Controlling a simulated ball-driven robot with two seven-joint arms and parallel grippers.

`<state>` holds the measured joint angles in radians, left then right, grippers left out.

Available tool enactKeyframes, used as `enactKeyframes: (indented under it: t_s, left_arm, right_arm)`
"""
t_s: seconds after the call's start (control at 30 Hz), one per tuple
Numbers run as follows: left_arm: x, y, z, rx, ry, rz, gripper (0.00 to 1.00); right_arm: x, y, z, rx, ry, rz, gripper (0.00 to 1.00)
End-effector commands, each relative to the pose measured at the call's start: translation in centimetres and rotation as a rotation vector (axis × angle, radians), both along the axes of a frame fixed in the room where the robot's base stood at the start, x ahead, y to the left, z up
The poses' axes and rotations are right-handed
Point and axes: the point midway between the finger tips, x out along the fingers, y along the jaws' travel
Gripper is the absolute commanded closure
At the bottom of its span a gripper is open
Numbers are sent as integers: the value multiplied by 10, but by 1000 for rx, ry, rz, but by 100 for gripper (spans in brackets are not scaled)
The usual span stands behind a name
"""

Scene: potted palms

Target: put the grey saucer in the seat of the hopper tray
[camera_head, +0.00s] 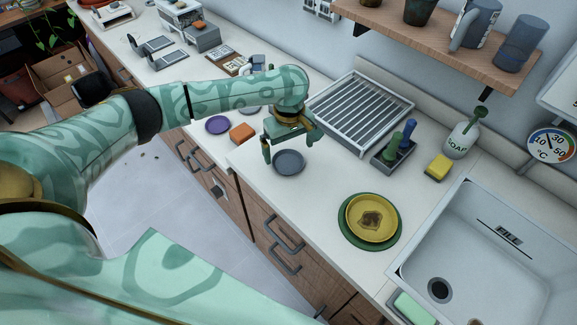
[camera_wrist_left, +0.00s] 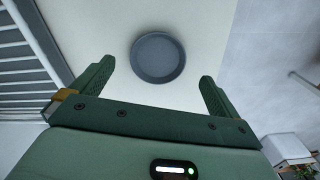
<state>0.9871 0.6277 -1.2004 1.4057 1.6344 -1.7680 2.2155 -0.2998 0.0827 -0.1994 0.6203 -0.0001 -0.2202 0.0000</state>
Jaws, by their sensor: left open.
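The grey saucer (camera_head: 289,162) is a round, shallow, dark grey dish lying flat on the white counter, close to its front edge. It shows in the left wrist view (camera_wrist_left: 157,57) in the upper middle, beyond the fingertips and roughly between their lines. My left gripper (camera_head: 290,147) is open and empty, pointing down at the saucer. I see no contact, but the exact gap is hard to tell. I cannot tell which thing, if any, is the hopper tray; no seat is clearly recognisable. My right gripper is not in view.
A slatted drying rack (camera_head: 362,108) stands behind the gripper. A purple saucer (camera_head: 217,125) and an orange sponge (camera_head: 242,132) lie to the left. A yellow dish (camera_head: 371,217) on a green plate and the sink (camera_head: 490,255) are to the right. Counter between saucer and yellow dish is clear.

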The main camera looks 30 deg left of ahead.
Motion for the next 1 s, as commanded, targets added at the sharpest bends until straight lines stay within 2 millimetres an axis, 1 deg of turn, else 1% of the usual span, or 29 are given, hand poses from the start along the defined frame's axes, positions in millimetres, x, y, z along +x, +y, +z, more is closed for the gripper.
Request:
enactKeyframes:
  t_s: [0.17, 0.3, 0.4, 0.47, 0.63, 0.67, 0.7, 0.77, 0.8, 0.93, 0.97, 1.0]
  left_arm:
    - [1, 0, -14, -1, 1, 0, 0]
    - [3, 2, -40, 0, 3, 0, 0]
    - [3, 2, -54, 0, 3, -1, 0]
    - [3, 2, -57, -1, 1, -1, 0]
    - [3, 2, -54, 0, -1, -2, 0]
    - [3, 2, -54, 0, -1, -2, 3]
    - [3, 2, -54, 0, -1, -2, 14]
    - [3, 2, -54, 0, -1, -2, 31]
    - [3, 2, -54, 0, -1, -2, 37]
    - [3, 2, -54, 0, -1, -2, 37]
    - [3, 2, -54, 0, -1, -2, 41]
    - [3, 2, -54, 0, -1, -2, 41]
  right_arm:
    - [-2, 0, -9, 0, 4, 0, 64]
    - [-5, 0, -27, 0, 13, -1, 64]
    - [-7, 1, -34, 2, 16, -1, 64]
    - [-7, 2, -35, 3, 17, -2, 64]
    - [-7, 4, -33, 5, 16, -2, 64]
    - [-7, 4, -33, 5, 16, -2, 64]
    - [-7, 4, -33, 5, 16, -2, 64]
    - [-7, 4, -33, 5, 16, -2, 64]
    - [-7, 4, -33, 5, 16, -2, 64]
    - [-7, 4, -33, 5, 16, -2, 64]
    - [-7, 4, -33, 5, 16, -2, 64]
    - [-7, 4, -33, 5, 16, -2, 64]
